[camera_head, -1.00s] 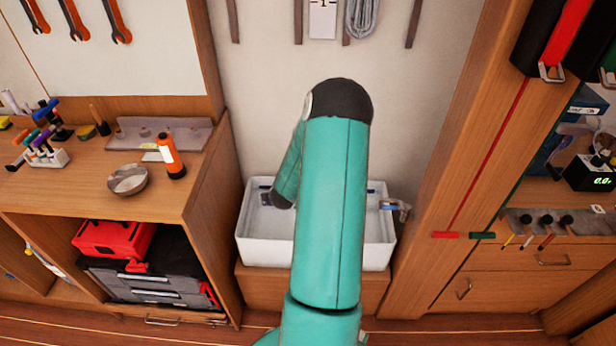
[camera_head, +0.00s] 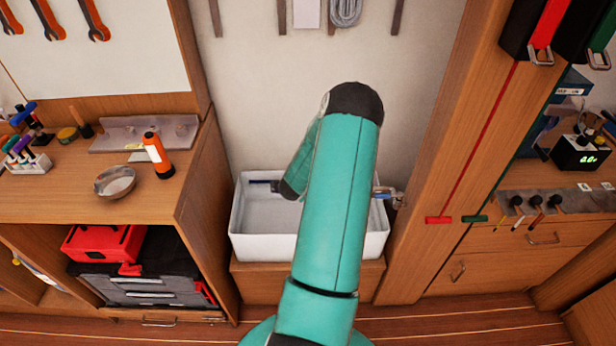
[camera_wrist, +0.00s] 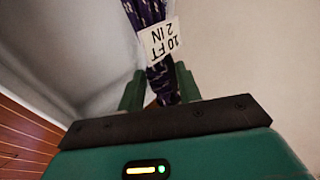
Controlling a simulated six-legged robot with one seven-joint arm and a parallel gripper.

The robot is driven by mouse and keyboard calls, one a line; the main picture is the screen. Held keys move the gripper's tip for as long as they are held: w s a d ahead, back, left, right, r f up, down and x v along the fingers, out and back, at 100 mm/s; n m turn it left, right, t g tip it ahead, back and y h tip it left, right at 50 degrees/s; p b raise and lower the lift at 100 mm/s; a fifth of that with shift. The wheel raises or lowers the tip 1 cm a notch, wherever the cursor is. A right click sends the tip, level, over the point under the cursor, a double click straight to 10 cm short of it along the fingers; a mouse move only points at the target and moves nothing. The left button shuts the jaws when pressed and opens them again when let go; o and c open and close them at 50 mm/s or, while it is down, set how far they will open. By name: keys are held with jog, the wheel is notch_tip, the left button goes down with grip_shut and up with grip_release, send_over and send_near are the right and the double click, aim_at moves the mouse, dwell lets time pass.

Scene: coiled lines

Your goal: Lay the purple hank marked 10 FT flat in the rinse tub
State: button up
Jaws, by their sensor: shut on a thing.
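The purple hank (camera_wrist: 147,14) shows in the wrist view, dark purple with pale flecks. Its white tag (camera_wrist: 160,40) reads 10 FT and 2 IN, seen upside down. My gripper (camera_wrist: 160,90) is shut on the hank, which runs between its two green fingers and past them toward the top of the picture. In the head view, the white rinse tub (camera_head: 262,247) stands on a wooden base against the wall. The tub's visible left inside looks pale.
A tap-like metal fitting (camera_head: 388,194) is at the tub's right rim. A wooden bench (camera_head: 90,205) with a bowl (camera_head: 115,182) and an orange flashlight (camera_head: 158,155) stands left. A wooden cabinet (camera_head: 520,255) stands right. A grey coiled line (camera_head: 346,10) hangs on the wall above.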

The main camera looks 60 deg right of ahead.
notch_tip(320, 180, down, 18)
jog(key=shift+w, duration=0.15)
dwell(1.2)
jog(key=o, duration=1.1)
jog(key=shift+r, duration=0.1)
